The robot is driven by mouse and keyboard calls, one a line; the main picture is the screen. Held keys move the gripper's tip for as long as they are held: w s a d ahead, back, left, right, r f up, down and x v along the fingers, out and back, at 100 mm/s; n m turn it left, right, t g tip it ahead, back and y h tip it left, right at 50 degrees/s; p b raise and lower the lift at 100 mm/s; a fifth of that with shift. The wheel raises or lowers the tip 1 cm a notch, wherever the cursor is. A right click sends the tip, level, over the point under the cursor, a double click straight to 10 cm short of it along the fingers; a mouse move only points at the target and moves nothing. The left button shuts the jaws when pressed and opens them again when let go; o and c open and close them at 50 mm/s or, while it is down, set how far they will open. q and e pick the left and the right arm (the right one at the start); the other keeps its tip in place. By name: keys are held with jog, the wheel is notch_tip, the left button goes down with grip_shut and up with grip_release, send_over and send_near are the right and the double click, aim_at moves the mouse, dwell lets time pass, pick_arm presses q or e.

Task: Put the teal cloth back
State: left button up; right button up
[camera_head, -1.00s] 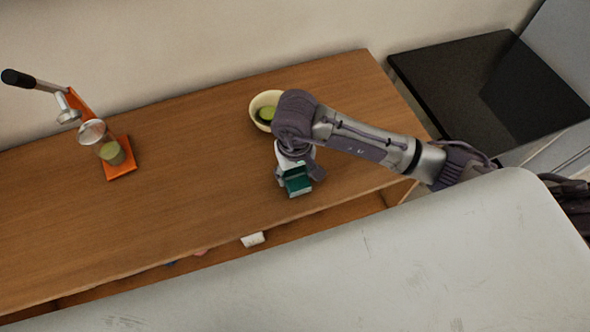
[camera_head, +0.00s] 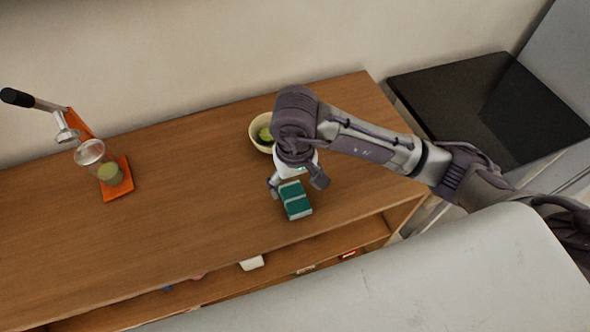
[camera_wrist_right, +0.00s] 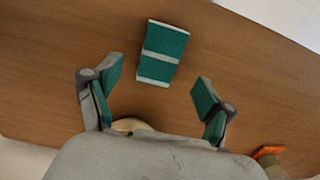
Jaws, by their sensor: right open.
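The teal cloth (camera_head: 295,200) is a small folded piece with pale grey stripes. It lies on the wooden table top (camera_head: 205,205) near the front edge. It also shows in the right wrist view (camera_wrist_right: 163,54), flat on the wood just beyond my fingertips. My right gripper (camera_head: 298,184) is open and empty, apart from the cloth and just behind it in the head view. Its spread fingers with teal inner pads show in the right wrist view (camera_wrist_right: 152,92). My left gripper is not in view.
A cream bowl (camera_head: 256,122) with something green in it stands behind my right arm. An orange press (camera_head: 122,186) with a clear cup stands at the left. A shelf under the table top holds a white item (camera_head: 251,263) and other small things. The table middle is clear.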

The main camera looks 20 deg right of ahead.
aim_at(295, 197)
notch_tip(295, 197, up, 7)
jog(key=shift+b, duration=0.45)
jog(key=shift+f, duration=0.15)
